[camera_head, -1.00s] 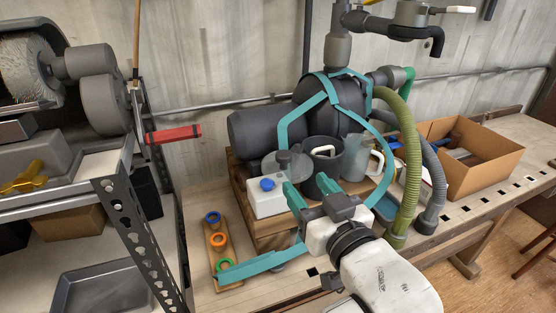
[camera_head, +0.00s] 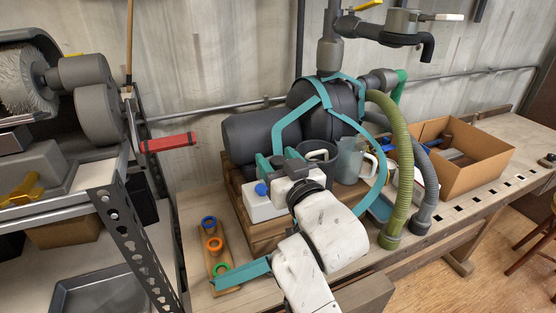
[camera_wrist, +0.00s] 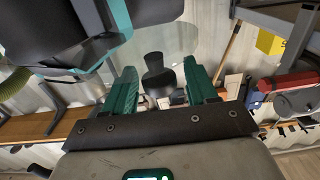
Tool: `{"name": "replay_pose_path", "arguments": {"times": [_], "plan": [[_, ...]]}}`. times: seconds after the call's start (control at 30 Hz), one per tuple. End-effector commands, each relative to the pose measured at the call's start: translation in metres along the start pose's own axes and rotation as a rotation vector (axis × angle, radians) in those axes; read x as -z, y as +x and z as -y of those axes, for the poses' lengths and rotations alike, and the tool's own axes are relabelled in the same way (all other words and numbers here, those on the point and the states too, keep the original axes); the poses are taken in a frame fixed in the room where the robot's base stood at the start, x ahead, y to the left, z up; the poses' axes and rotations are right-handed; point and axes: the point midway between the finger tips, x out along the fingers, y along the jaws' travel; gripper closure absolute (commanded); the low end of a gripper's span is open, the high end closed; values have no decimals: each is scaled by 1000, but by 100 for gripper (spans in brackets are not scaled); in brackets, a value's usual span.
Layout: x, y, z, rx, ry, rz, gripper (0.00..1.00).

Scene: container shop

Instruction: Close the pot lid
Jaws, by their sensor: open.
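The dark grey pot (camera_head: 331,168) stands on the wooden crate in the head view, with its mouth uncovered. In the wrist view a grey, see-through-looking round lid (camera_wrist: 178,42) with a dark knob (camera_wrist: 156,78) lies in front of my gripper (camera_wrist: 160,70). The knob shows between the two teal fingers, which are apart. I cannot tell whether they touch it. In the head view my gripper (camera_head: 279,162) is just left of the pot and hides most of the lid there.
A white box with a blue cap (camera_head: 262,205) sits close by on the wooden crate (camera_head: 238,203). A clear jug (camera_head: 349,160) stands right of the pot, near the green hose (camera_head: 403,165). A cardboard box (camera_head: 470,170) is farther right. A board with coloured rings (camera_head: 213,245) lies at left.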

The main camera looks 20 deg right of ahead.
Motion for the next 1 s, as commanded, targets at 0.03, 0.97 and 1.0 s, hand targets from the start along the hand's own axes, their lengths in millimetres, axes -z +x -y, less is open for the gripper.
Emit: {"name": "replay_pose_path", "arguments": {"times": [0.03,0.97,1.0], "plan": [[0,0,0,0,0,0,43],[0,0,0,0,0,1,100],[0,0,0,1,0,1,100]]}}
